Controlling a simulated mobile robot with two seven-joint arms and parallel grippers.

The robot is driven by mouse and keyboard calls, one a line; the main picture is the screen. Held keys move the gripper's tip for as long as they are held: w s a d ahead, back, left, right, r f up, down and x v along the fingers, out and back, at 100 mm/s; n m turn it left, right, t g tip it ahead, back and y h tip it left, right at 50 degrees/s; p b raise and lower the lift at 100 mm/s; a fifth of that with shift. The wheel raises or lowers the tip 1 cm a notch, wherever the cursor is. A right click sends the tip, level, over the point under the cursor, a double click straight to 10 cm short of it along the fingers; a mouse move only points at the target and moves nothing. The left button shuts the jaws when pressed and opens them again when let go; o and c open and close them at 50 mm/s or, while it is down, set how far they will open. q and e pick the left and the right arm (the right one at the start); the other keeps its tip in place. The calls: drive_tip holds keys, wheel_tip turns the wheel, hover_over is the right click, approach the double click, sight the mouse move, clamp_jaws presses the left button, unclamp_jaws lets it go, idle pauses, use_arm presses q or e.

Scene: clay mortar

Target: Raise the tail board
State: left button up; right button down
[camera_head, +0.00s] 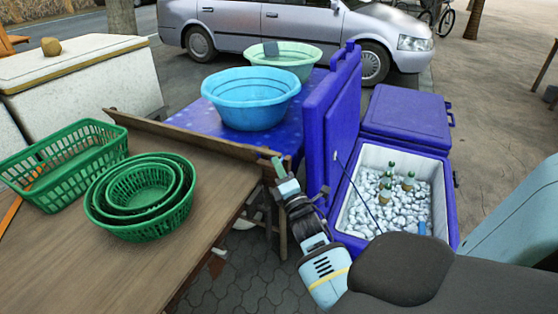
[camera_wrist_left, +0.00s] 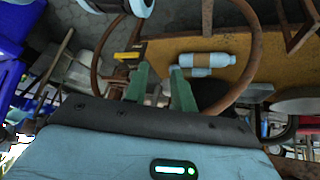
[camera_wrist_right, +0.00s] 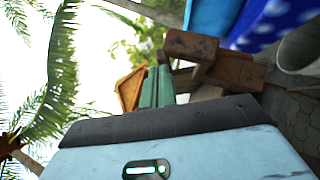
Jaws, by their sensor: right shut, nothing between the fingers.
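A long brown wooden board (camera_head: 190,136) stands on edge along the far side of the wooden cart bed (camera_head: 85,265) in the head view. It is the likely tail board. My right gripper (camera_head: 278,163) is at the board's right end, with its fingers together and empty. I cannot tell whether it touches the board. In the right wrist view my shut green fingers (camera_wrist_right: 157,86) are close to a worn brown wooden end (camera_wrist_right: 190,46). My left gripper (camera_wrist_left: 160,82) shows only in the left wrist view, its fingers apart and nothing visibly held.
Green baskets (camera_head: 62,160) and nested round baskets (camera_head: 142,195) are on the cart bed. Beyond the board, a blue basin (camera_head: 250,92) stands on a blue-covered table (camera_head: 190,120). An open blue cooler (camera_head: 448,195) with ice and bottles is right of my right gripper.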

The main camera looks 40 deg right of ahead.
drive_tip(key=shift+w+d+r+m+g+p, duration=0.1)
drive_tip(key=shift+d+r+m+g+p, duration=0.3)
drive_tip(key=shift+p, duration=0.2)
use_arm(q)
drive_tip(key=shift+s+r, duration=0.2)
drive_tip(key=shift+r, duration=0.5)
use_arm(e)
drive_tip(key=shift+f, duration=0.15)
use_arm(q)
drive_tip(key=shift+a, duration=0.1)
drive_tip(key=shift+w, duration=0.1)
use_arm(e)
drive_tip(key=shift+f, duration=0.1)
